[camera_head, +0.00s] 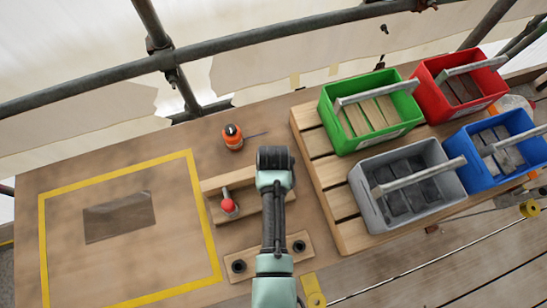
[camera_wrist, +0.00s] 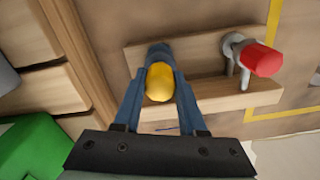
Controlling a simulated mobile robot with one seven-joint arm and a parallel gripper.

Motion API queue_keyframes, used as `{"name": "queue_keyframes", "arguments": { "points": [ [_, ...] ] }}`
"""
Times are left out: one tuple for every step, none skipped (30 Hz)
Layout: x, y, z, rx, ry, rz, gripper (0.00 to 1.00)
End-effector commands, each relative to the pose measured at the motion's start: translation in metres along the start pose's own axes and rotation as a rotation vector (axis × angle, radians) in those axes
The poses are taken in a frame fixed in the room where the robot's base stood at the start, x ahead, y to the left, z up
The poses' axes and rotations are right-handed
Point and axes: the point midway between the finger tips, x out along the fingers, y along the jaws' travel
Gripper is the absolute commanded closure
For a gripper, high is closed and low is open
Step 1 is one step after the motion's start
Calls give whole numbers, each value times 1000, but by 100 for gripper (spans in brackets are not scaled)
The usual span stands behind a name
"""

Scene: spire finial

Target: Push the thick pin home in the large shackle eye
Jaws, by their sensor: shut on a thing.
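My gripper (camera_wrist: 157,56) is shut on a yellow-headed pin (camera_wrist: 160,84), seen between the fingers in the wrist view. The fingers are over one end of the wooden block (camera_wrist: 205,97). Any shackle eye beneath the yellow head is hidden, so I cannot tell how deep the pin sits. A red-headed pin (camera_wrist: 262,58) stands in a grey metal shackle (camera_wrist: 232,48) on the same block.
An orange-and-black object (camera_head: 233,137) stands behind. Green (camera_head: 338,129), red (camera_head: 424,84), grey (camera_head: 366,200) and blue (camera_head: 466,168) crates stand on slats at right. A yellow-taped area (camera_head: 205,220) with a dark patch is at left.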

Motion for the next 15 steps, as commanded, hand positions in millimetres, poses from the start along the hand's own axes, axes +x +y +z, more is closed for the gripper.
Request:
{"name": "queue_keyframes", "arguments": {
  "points": [
    [2, 0, 0, 0, 1, 0, 100],
    [3, 0, 0, 0, 1, 0, 100],
    [4, 0, 0, 0, 1, 0, 100],
    [5, 0, 0, 0, 1, 0, 100],
    [6, 0, 0, 0, 1, 0, 100],
    [6, 0, 0, 0, 1, 0, 100],
    [7, 0, 0, 0, 1, 0, 100],
    [8, 0, 0, 0, 1, 0, 100],
    [9, 0, 0, 0, 1, 0, 100],
    [10, 0, 0, 0, 1, 0, 100],
    [10, 0, 0, 0, 1, 0, 100],
    [11, 0, 0, 0, 1, 0, 100],
    [12, 0, 0, 0, 1, 0, 100],
    [13, 0, 0, 0, 1, 0, 100],
    [14, 0, 0, 0, 1, 0, 100]
  ]
}}
